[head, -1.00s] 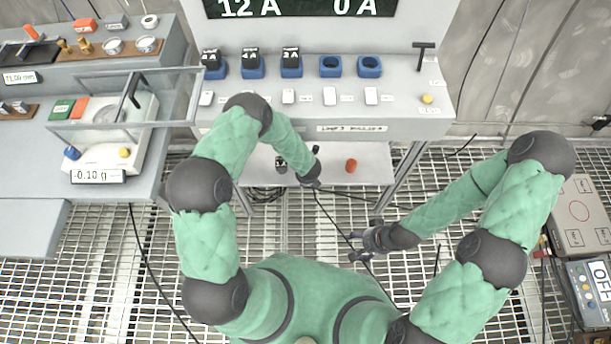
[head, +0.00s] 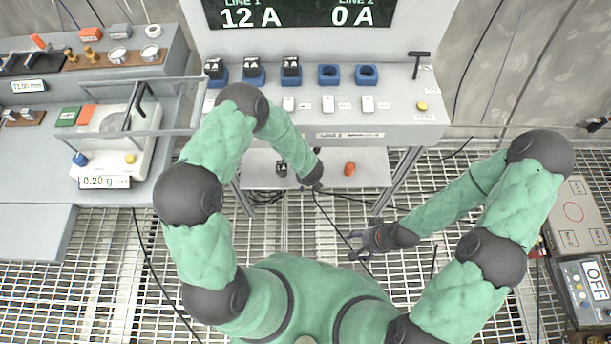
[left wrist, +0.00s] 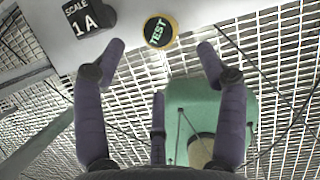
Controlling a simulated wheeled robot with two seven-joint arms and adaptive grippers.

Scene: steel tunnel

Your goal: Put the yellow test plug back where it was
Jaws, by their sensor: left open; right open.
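The test plug (left wrist: 159,31), a round piece with a black top reading TEST and a yellow rim, stands on the lower shelf (head: 372,160) in the left wrist view. My left gripper (left wrist: 160,50) is open, its two fingertips apart on either side of the plug, not visibly touching it. In the head view this gripper (head: 315,183) is over the shelf and I cannot make out the plug. Two empty blue sockets (head: 329,76) (head: 367,76) are on the upper bench. My right gripper (head: 364,239) is open and empty above the grating.
A black 1 A plug (left wrist: 88,16) is left of the test plug; an orange cylinder (head: 349,169) stands to the right on the shelf. Black plugs (head: 253,68) fill the left sockets below the display (head: 290,14). A scale (head: 105,160) is at left.

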